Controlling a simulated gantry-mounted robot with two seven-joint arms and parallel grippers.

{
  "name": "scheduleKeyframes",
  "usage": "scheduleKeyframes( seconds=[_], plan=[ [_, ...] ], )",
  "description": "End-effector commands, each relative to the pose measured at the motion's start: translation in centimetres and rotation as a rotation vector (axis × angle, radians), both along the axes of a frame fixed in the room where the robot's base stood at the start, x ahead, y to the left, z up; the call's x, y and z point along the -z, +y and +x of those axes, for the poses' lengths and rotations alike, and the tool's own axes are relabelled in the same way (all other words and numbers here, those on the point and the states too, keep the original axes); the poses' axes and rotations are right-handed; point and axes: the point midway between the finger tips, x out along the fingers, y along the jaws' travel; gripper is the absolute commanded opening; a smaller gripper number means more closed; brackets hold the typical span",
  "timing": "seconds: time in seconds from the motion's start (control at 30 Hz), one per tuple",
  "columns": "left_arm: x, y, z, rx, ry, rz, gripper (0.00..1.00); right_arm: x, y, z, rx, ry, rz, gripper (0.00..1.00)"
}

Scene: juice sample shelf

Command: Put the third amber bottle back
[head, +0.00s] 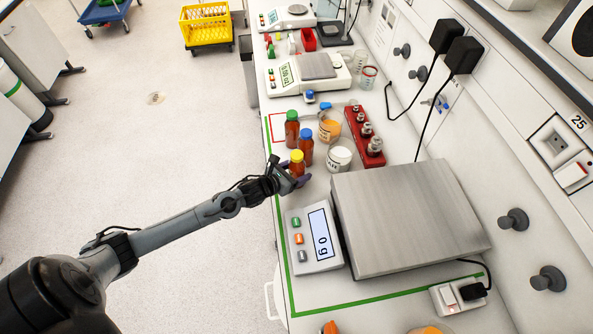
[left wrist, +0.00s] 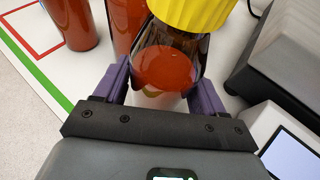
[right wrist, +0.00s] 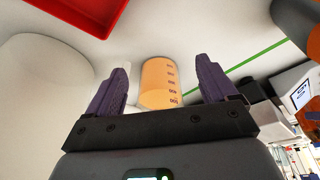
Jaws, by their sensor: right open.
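The amber bottle with the yellow cap (head: 297,157) is at the front of a small group of bottles; it fills the middle of the left wrist view (left wrist: 168,66). My left gripper (left wrist: 163,88) has its purple fingers close against both sides of this bottle. Whether its base touches the bench is hidden. An amber bottle with a green cap (head: 292,131) and one with a blue cap (head: 306,150) stand just behind it. My right gripper (right wrist: 160,86) is open, with an orange graduated beaker (right wrist: 159,82) beyond its fingers, apparently untouched.
A red outline (head: 271,128) on the bench lies left of the green-capped bottle. A white-filled beaker (head: 339,158), an orange-filled beaker (head: 329,128) and a red weight block (head: 365,137) stand right of the bottles. A large scale (head: 400,215) with a display reading 0 g (head: 318,238) takes up the front.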

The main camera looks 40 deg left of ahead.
Motion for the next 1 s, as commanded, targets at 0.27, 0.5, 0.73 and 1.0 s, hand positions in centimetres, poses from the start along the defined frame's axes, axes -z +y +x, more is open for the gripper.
scheduleKeyframes(
  seconds=[0.27,0.5,0.73,1.0],
  plan=[
    [-0.1,0.0,0.0,0.0,0.0,0.0,0.9,-0.1,0.1,0.0,0.003,-0.001,0.006,0.86],
    [-0.5,0.0,-0.1,-0.001,0.0,-0.001,0.9,-0.5,0.1,0.1,0.003,-0.001,0.006,0.86],
    [-1.3,0.3,-2.7,0.002,0.003,0.003,0.9,-0.4,0.1,0.1,0.002,-0.003,0.003,0.86],
    [-3.1,0.9,-7.2,0.001,0.004,0.002,0.9,-0.5,-0.1,0.1,-0.002,-0.003,-0.003,0.86]
  ],
)
